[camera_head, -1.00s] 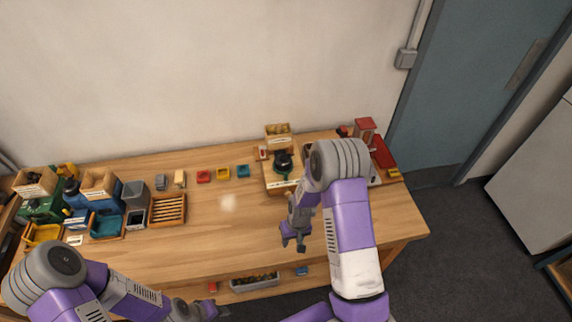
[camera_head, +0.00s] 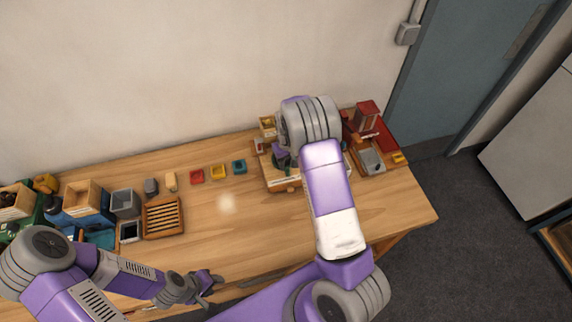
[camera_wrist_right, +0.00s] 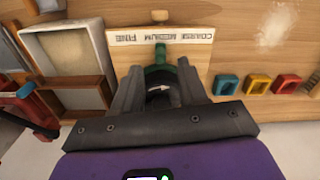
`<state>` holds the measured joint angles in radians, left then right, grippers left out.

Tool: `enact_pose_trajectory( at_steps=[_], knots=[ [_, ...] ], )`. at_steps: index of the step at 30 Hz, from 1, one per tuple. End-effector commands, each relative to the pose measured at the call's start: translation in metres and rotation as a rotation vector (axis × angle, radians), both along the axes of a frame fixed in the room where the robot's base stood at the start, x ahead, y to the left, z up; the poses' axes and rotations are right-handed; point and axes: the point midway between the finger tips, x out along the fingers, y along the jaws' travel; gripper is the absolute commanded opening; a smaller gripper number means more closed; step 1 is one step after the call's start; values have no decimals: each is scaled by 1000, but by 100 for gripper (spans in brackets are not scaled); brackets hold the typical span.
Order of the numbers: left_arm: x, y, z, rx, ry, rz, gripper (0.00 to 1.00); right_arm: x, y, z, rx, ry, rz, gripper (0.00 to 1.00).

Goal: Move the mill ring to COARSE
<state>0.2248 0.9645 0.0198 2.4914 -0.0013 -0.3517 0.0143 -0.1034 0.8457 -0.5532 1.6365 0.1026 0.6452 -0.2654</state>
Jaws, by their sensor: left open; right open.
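The mill is a dark round body with a green ring (camera_wrist_right: 155,72) and a green pointer tab, on a light wooden stand. The stand's white label strip (camera_wrist_right: 162,37) reads upside down in the right wrist view, and the tab points near its middle word, MEDIUM. My right gripper (camera_wrist_right: 158,76) is open, one finger on each side of the mill; whether the fingers touch the ring I cannot tell. In the head view my right gripper (camera_head: 281,160) is over the stand, with the mill largely hidden by the arm. My left gripper (camera_head: 212,283) is open and empty at the table's front edge.
Red (camera_head: 197,176), yellow (camera_head: 219,172) and teal (camera_head: 239,166) small trays line the back of the table. A slatted wooden tray (camera_head: 163,218) and bins stand left. A red-topped device (camera_head: 367,115) and grey tray (camera_head: 371,161) are right. The table's middle is clear.

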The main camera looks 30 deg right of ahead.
Motion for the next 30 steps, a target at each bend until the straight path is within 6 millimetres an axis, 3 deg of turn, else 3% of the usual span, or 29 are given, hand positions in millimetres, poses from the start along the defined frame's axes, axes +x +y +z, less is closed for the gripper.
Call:
enact_pose_trajectory(
  at_steps=[3, 9, 18, 20, 27, 30],
  knots=[
    [0, 0, 4, 0, 0, 0, 43, -1, 0, -20, 0, 4, -1, 42],
    [0, 0, 6, 0, -1, 0, 43, 0, 0, -40, 1, 1, 0, 42],
    [0, 0, 6, 0, -1, 0, 43, 0, 0, -43, 1, -1, 0, 42],
    [0, 0, 6, 0, -1, 0, 43, 0, 0, -43, 1, -1, 0, 36],
    [0, 0, 6, 0, -1, 0, 43, 0, 0, -43, 1, -1, 0, 0],
    [0, 0, 6, 0, -1, 0, 43, 0, 0, -43, 1, -1, 0, 0]
  ],
)
